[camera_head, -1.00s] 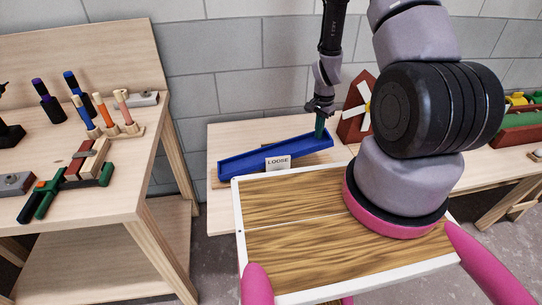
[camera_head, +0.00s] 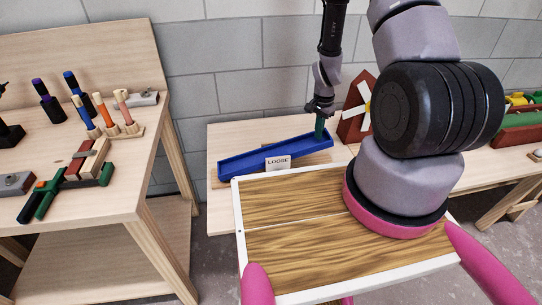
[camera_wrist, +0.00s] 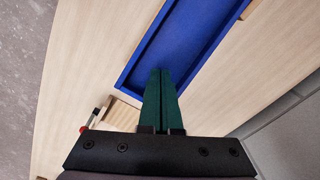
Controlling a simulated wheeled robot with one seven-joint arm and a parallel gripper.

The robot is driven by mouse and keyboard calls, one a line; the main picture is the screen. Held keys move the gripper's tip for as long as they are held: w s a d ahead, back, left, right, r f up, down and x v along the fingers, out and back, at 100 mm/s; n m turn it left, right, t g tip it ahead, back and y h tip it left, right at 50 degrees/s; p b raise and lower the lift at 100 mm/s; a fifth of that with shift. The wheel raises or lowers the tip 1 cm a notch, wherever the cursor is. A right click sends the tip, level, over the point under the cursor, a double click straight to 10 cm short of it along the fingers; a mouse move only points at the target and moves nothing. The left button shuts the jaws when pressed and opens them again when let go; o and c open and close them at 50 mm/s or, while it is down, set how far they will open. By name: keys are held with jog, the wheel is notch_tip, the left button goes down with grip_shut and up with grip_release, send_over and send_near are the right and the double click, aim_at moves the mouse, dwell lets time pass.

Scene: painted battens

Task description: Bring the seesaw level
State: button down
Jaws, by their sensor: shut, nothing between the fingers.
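The seesaw is a long blue tray (camera_head: 262,160) on the light wooden table behind my own deck. In the head view its right end stands higher than its left end. A white card reading "LOOSE" (camera_head: 278,162) is at its near side. My gripper (camera_head: 320,132) is at the raised right end, with its green fingers pointing down. In the wrist view the shut fingers (camera_wrist: 161,75) overlap the near end of the blue tray (camera_wrist: 185,45). The part of the tray that shows is empty. I cannot tell whether the fingertips touch it. The pivot is hidden.
A workbench (camera_head: 110,170) at the left holds battens, clamps and upright handles. A grey block wall is behind. The table left of the tray is clear.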

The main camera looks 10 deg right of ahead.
jog(key=shift+f, duration=2.55)
jog(key=shift+r, duration=0.15)
dwell(0.3)
notch_tip(320, 180, up, 12)
dwell(1.6)
dwell(0.4)
notch_tip(320, 180, up, 11)
jog(key=n+t, duration=0.1)
send_over(317, 141)
jog(key=w+a, duration=0.1)
jog(key=a, duration=0.1)
jog(key=s+a+r+n+t+y, duration=0.1)
jog(key=s+a+r+n+t, duration=0.15)
jog(key=r, duration=1.35)
jog(key=s+a+r+n+t, duration=0.1)
jog(key=s+r+n+t, duration=0.1)
jog(key=s+r, duration=0.6)
jog(key=s+a+r+n+t+y, duration=0.1)
jog(key=s+a+r+n, duration=0.1)
jog(key=s+r, duration=0.6)
jog(key=shift+s+r+t, duration=0.2)
jog(key=shift+s+t, duration=0.15)
jog(key=shift+s, duration=0.85)
